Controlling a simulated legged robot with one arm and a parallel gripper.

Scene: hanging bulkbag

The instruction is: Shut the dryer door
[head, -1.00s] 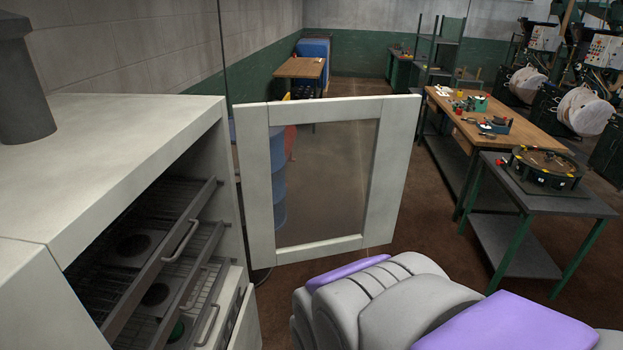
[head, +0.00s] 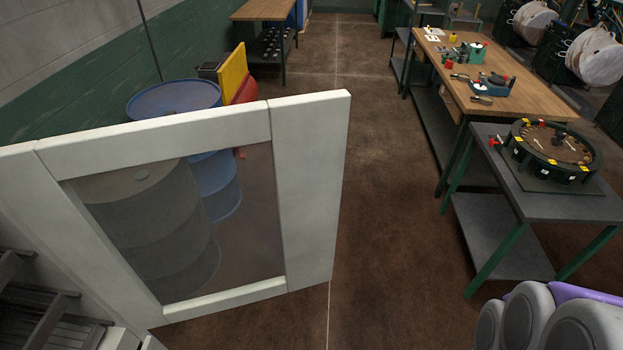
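The dryer door (head: 307,195) is a white frame with a see-through pane. It stands open, swung out from the dryer, and fills the left half of the head view. Part of the dryer's interior, with dark racks (head: 45,325), shows at the lower left; most of the dryer is out of frame. A grey and purple part of my arm shows at the lower right, apart from the door. My gripper's fingers are not in view.
Blue (head: 172,98) and grey (head: 150,215) drums stand behind the door. A wooden workbench (head: 520,80) and a grey table (head: 500,235) with a round fixture (head: 550,145) are on the right. Brown floor (head: 385,250) between door and tables is clear.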

